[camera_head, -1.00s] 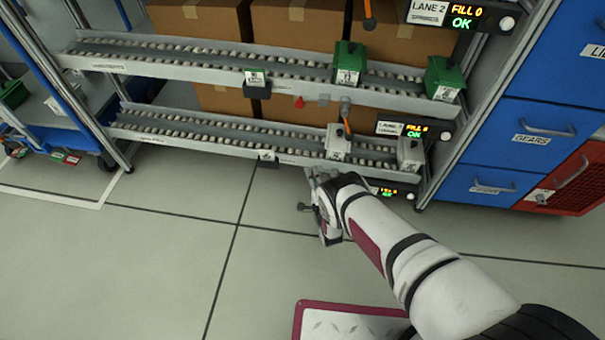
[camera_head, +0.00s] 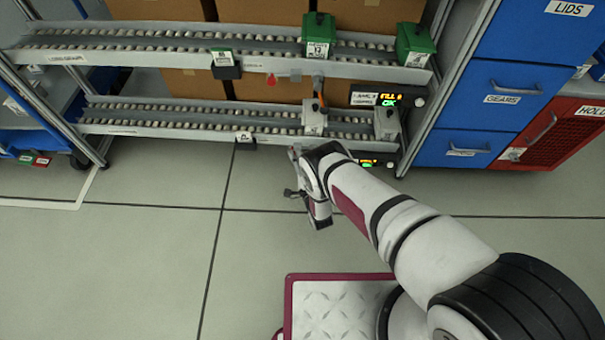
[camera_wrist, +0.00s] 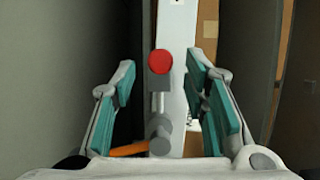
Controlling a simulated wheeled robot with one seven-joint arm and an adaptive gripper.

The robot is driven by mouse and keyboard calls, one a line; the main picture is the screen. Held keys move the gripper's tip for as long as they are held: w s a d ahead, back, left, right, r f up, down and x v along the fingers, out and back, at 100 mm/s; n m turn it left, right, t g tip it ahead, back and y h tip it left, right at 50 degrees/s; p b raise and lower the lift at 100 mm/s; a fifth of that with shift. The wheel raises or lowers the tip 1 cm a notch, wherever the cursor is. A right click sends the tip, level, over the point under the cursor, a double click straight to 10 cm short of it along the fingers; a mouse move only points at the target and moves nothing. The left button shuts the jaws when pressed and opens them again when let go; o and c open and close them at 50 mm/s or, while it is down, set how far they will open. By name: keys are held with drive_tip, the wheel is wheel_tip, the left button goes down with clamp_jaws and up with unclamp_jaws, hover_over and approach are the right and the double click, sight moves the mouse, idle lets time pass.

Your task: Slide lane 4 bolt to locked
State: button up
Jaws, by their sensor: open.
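In the wrist view, a grey bolt with a round knob (camera_wrist: 160,132) lies on a pale rail (camera_wrist: 178,30), with a round red marker (camera_wrist: 159,62) above it. My gripper (camera_wrist: 161,75) is open, its teal-padded fingers on either side of the bolt and marker. I see no contact with either finger. In the head view, my gripper (camera_head: 297,153) is at the front of the lower roller lane (camera_head: 185,124). My arm hides part of the lane front there, and the bolt cannot be made out in that view.
Grey boxes (camera_head: 314,118) stand on the lower lane. The floor in front is clear.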

drive_tip(key=v, duration=0.9)
drive_tip(key=shift+w, duration=0.15)
